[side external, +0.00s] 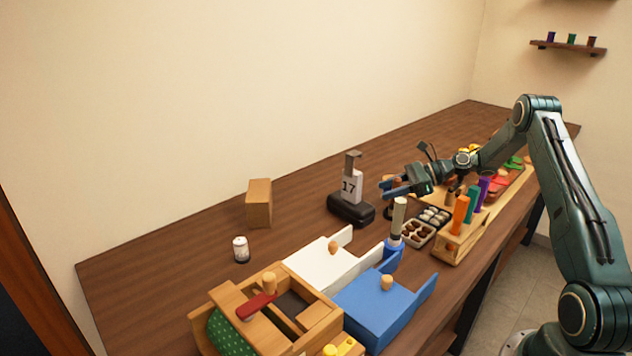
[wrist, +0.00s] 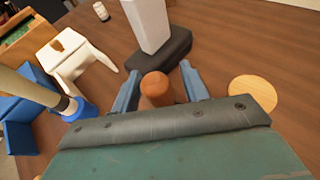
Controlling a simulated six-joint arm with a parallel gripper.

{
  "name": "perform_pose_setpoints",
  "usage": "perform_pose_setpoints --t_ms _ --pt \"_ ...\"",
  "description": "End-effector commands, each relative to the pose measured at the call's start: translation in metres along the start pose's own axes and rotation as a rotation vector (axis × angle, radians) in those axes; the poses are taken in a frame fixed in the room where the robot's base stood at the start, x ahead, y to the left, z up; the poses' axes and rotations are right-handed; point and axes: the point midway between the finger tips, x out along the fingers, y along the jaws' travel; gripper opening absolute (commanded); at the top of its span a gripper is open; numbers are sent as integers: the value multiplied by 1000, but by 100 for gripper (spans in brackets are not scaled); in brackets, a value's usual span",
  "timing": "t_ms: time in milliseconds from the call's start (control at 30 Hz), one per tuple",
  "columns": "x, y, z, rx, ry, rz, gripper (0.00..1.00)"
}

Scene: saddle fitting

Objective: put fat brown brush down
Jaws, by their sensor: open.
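The fat brown brush (wrist: 156,86) shows in the wrist view as a stout brown cylinder with a rounded end. It is between the two blue fingers of my gripper (wrist: 160,80), which are open with a gap on either side of it. Its lower part is hidden behind the gripper body. In the side view my gripper (side external: 390,186) is low over the table, in front of the black-based calendar block; the brush is too small and covered there to make out clearly.
The grey calendar block (side external: 351,186) on its black base (side external: 350,209) stands close by. A pale cylinder in a blue cup (side external: 393,248) stands near the gripper. A wooden rack (side external: 447,247) with coloured cylinders is to the right. A round wooden disc (wrist: 252,90) lies beside the gripper.

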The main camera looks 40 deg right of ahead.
Motion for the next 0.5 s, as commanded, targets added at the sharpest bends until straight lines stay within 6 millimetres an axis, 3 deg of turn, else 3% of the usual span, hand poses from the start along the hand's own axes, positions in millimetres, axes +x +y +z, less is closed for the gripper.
perform_pose_setpoints --t_ms 500 --pt "-58 -1 -1 0 1 -3 44"
